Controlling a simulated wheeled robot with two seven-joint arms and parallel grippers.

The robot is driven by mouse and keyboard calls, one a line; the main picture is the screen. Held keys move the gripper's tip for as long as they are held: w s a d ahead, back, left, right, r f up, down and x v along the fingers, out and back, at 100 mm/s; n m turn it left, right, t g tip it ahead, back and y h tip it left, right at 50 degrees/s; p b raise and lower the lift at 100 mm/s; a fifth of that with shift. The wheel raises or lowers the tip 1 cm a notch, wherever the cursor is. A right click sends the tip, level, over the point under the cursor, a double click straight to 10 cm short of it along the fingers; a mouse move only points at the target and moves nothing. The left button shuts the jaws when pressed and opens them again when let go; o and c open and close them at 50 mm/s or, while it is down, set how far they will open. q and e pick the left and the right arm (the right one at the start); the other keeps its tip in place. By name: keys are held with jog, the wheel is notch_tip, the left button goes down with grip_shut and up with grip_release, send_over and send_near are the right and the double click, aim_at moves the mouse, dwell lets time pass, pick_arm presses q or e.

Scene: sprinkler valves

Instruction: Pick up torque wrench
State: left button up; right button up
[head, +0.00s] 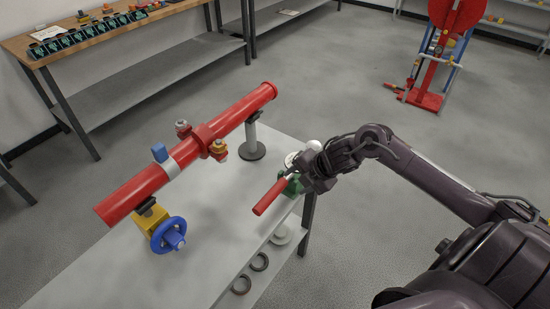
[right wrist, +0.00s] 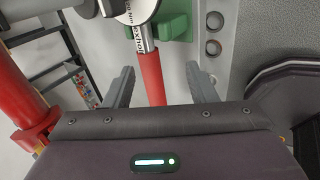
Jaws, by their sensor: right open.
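The torque wrench (head: 270,196) has a red handle that sticks out over the near right edge of the table. In the right wrist view its red handle (right wrist: 152,78) runs up to a metal neck and a round dial (right wrist: 135,8). A green holder (head: 292,185) is at the wrench, and it also shows in the right wrist view (right wrist: 176,26). My right gripper (right wrist: 160,72) is open, with one finger on each side of the handle and gaps showing. In the head view my right gripper (head: 303,177) hides part of the wrench. My left gripper is not in view.
A red pipe (head: 150,189) on stands, with a blue handwheel (head: 168,235), crosses the grey table (head: 215,220). Dark rings (head: 260,261) lie on the shelf below. A wooden-topped bench (head: 100,35) and a red stand (head: 432,70) are farther off. The floor between is clear.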

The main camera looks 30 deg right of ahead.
aim_at(283, 182)
jog(key=shift+w+a+r+n, duration=0.25)
jog(key=shift+w+a+n, duration=0.05)
jog(key=shift+a, duration=0.05)
jog(key=shift+w+a+f, duration=0.4)
jog(key=shift+f, duration=0.2)
jog(key=p+x, duration=0.1)
jog(key=x, duration=0.4)
jog(key=shift+w, duration=0.3)
grip_shut()
jog(key=shift+w+r, duration=0.1)
jog(key=shift+r, duration=0.05)
